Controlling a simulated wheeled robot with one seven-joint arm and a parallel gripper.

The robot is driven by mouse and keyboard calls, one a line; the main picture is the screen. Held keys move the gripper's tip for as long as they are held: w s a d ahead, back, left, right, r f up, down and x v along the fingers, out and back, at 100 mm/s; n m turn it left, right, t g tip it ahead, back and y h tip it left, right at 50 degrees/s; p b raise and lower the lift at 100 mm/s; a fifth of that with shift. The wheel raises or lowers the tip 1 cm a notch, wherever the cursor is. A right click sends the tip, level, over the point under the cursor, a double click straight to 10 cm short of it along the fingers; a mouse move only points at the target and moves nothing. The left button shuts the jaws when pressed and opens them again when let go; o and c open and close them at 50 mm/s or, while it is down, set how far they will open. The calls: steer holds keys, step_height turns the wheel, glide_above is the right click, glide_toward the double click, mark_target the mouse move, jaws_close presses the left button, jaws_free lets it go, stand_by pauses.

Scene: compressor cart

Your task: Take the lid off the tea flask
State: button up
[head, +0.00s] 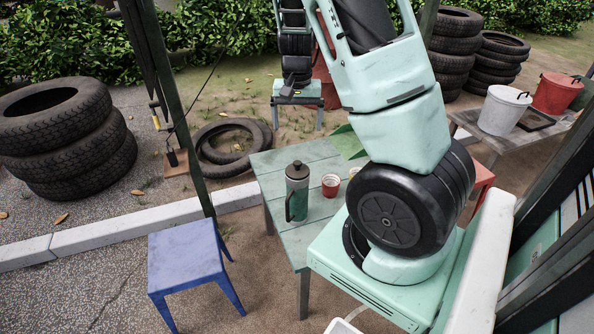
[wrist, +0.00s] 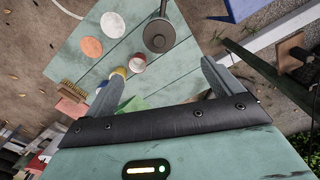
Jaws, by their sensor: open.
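The tea flask (head: 297,200) stands upright on the green slatted table (head: 265,163), with a dark handle on its side. Its dark lid (head: 298,171) sits on top, with a small knob. In the wrist view the lid (wrist: 159,36) is seen from above, beyond my fingertips and near the top edge. My gripper (head: 297,126) is beyond the table in the head view, with its two fingers spread. In the wrist view my gripper (wrist: 163,69) is open, with nothing between the fingers. It is apart from the flask.
A red cup (head: 330,185) stands right of the flask, close by. The wrist view also shows a yellow cup (wrist: 119,72), a white disc (wrist: 113,25), an orange disc (wrist: 92,47) and a brush (wrist: 74,90). A blue stool (head: 187,255) stands at front left.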

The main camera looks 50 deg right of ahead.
mark_target(298, 162)
step_height(298, 162, down, 14)
steer(key=shift+s+a+f+b, duration=0.15)
steer(key=shift+f+b, duration=0.1)
steer(key=shift+b, duration=0.3)
steer(key=c, duration=1)
